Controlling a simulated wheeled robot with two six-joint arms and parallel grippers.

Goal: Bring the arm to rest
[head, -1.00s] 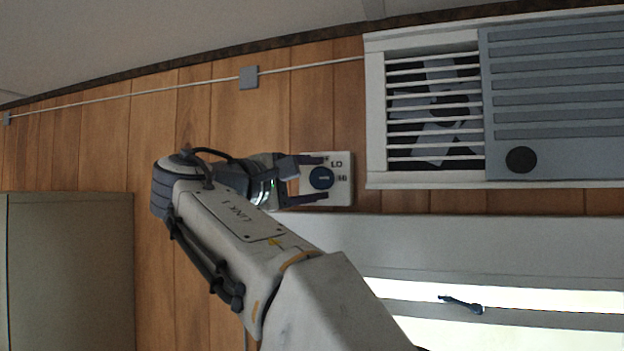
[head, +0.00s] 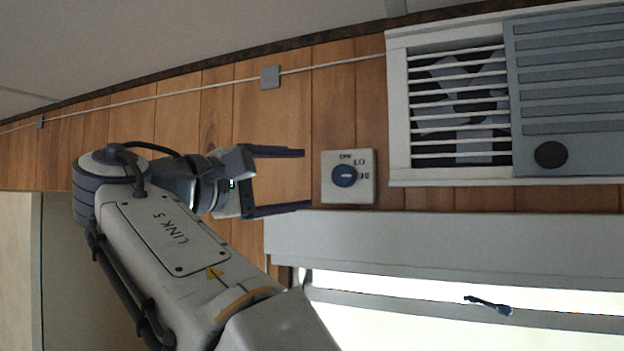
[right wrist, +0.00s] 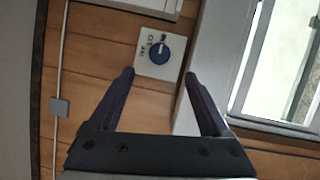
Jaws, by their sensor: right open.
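My right gripper (head: 304,180) is open and empty in the head view, its two dark fingers pointing right along the wooden wall. A white switch plate (head: 364,190) with a blue rotary knob (head: 344,175) is just beyond the fingertips, apart from them. The plate carries the marks OFF, LO and HI. In the right wrist view the knob (right wrist: 154,50) and plate (right wrist: 146,68) show ahead, between and beyond the open fingers (right wrist: 158,80). My left gripper is in neither view.
A vent unit (head: 398,120) with white slats and a grey ribbed cover (head: 570,80) is on the wall at the right. A window with a dark handle (head: 488,304) lies below. A thin cable with a grey clip (head: 270,77) runs above. A cabinet (head: 80,270) stands at lower left.

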